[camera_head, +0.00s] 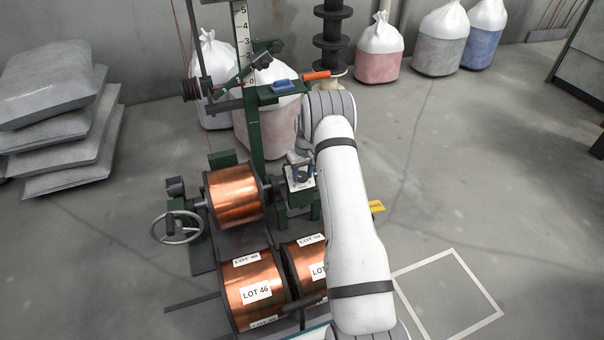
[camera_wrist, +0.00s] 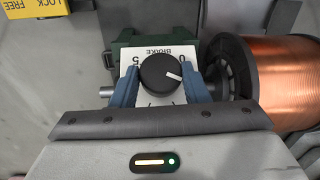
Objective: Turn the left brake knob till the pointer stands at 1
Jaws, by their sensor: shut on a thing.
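A round black brake knob (camera_wrist: 159,74) with a white pointer line sits on a white dial plate (camera_wrist: 148,53) marked BRAKE. The plate appears upside down in the wrist view, with 0 at its upper right and 5 at its upper left. The pointer aims right and slightly down in that view, past the 0. The number it faces is hidden by a finger. My gripper (camera_wrist: 161,77) is shut on the knob, one blue finger on each side. In the head view my gripper (camera_head: 302,172) is at the dial, right of the mounted copper spool (camera_head: 235,196).
The spool's dark flange (camera_wrist: 232,70) is close beside the right finger. A handwheel (camera_head: 177,227) is at the stand's left. LOT-labelled copper spools (camera_head: 252,290) lie in front. A yellow sign (camera_wrist: 34,8) is at upper left.

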